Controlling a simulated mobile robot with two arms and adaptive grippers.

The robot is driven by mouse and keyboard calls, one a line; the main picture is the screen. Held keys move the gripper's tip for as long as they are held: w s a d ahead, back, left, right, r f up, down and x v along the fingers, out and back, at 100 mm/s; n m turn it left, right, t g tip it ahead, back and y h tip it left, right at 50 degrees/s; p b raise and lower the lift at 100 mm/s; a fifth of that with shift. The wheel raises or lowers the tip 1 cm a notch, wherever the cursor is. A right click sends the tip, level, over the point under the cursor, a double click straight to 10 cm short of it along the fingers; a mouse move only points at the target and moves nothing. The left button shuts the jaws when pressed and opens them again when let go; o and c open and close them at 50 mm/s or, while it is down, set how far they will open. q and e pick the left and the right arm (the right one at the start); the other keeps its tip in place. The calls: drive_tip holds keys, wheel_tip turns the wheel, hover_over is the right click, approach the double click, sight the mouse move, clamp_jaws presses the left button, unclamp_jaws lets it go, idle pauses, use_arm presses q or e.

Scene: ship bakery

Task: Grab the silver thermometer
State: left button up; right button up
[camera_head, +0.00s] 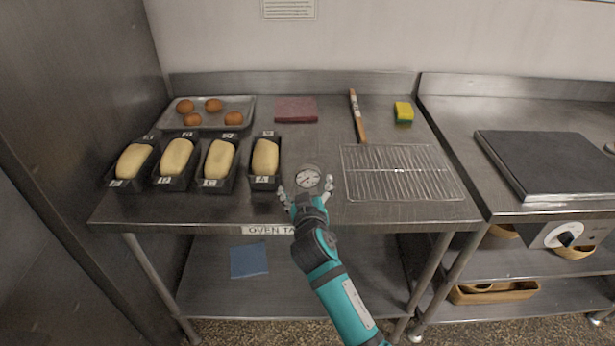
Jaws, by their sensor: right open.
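The silver thermometer (308,178) has a round white dial. It is at the front middle of the steel table (325,212), between the dough pans and the wire rack. My right gripper (307,186) comes in from the front with its fingers spread open, one on each side of the dial. I cannot tell whether the fingers touch it. The lower part of the thermometer is hidden by the gripper. My left gripper is not in view.
Several loaf pans with dough (264,160) stand left of the gripper. A wire rack (400,172) lies close on the right. Behind are a tray of rolls (208,112), a red cloth (296,109), a wooden-handled brush (358,115) and a sponge (403,112). The table's middle is clear.

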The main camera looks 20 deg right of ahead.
sight(308, 176)
drive_tip(key=x, duration=0.1)
drive_tip(key=p+x, duration=0.1)
drive_tip(key=x, duration=0.3)
drive_tip(key=shift+s+d+r, duration=0.1)
drive_tip(key=shift+d+r, duration=0.05)
drive_tip(key=shift+d, duration=0.2)
drive_tip(key=shift+w, duration=0.25)
drive_tip(key=shift+s, duration=0.1)
drive_tip(key=shift+c, duration=0.4)
drive_tip(key=c, duration=1.3)
drive_tip(key=shift+o, duration=0.2)
drive_tip(key=shift+r+p, duration=0.15)
drive_tip(key=shift+p, duration=0.15)
